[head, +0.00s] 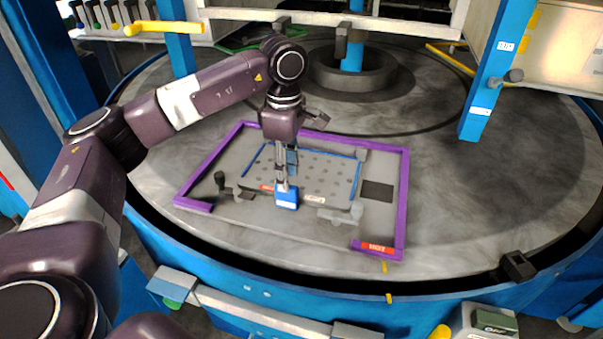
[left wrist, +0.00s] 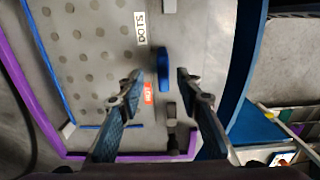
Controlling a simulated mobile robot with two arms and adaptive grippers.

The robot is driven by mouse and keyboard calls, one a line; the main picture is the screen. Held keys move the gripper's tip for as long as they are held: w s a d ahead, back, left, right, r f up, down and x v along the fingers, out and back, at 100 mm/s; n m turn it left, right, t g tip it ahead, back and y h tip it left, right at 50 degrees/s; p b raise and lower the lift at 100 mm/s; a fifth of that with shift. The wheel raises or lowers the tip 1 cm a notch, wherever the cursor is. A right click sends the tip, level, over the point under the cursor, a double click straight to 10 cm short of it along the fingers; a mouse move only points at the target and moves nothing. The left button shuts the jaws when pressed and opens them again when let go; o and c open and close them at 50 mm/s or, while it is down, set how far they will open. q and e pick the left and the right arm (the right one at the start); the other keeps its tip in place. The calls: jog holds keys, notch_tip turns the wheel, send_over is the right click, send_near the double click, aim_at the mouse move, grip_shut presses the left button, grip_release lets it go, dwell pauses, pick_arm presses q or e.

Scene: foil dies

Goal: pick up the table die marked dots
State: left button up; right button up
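The die marked dots is a grey plate with rows of dark round spots (head: 318,172) and blue edging, lying flat on the turntable inside a purple frame. In the left wrist view, its spotted surface (left wrist: 92,50) carries a white label reading DOTS (left wrist: 140,28). A blue block-like handle (head: 287,199) stands at its near edge, and it also shows in the left wrist view (left wrist: 163,72). My left gripper (head: 282,186) points down at this handle. In the left wrist view its fingers (left wrist: 160,78) are apart, one on each side of the handle. I cannot tell whether they touch it.
The purple frame (head: 404,190) surrounds the die and has a red label (head: 377,247) at its near right corner. A small black knob (head: 220,180) stands left of the die. The round grey turntable (head: 480,200) is clear to the right. A blue post (head: 485,85) stands behind right.

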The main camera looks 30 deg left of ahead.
pick_arm(q)
jog(key=f, duration=0.1)
jog(key=f+p, duration=0.1)
jog(key=f, duration=0.1)
jog(key=shift+s+f, duration=0.3)
jog(key=shift+f, duration=0.4)
jog(key=shift+c, duration=0.5)
grip_shut()
jog(key=shift+w+r, duration=0.15)
